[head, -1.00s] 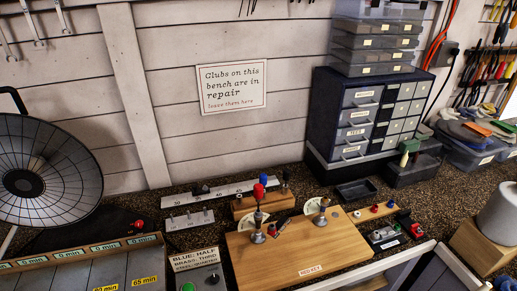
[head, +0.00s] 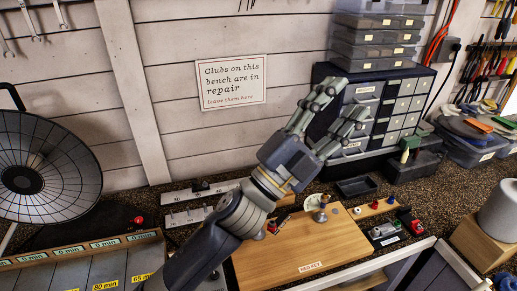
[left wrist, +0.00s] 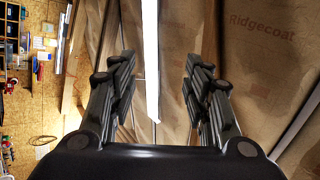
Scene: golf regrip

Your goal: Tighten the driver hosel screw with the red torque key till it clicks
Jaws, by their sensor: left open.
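My left gripper (head: 342,102) is raised over the back of the bench, in front of the drawer cabinet. It is open and empty, its fingers pointing up and right. In the left wrist view the fingers (left wrist: 160,95) are spread wide with nothing between them. The wooden board labelled for a key (head: 310,262) lies below my arm. A metal piece with a tan top (head: 322,212) stands at its back edge. My right gripper is not in view.
A drawer cabinet (head: 352,130) with stacked clear boxes stands behind the gripper. A white ruled strip (head: 180,195) lies behind my forearm. Small red-marked parts (head: 373,205) sit right of the board. A time-marked rack (head: 85,265) is at left. The board's front half is clear.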

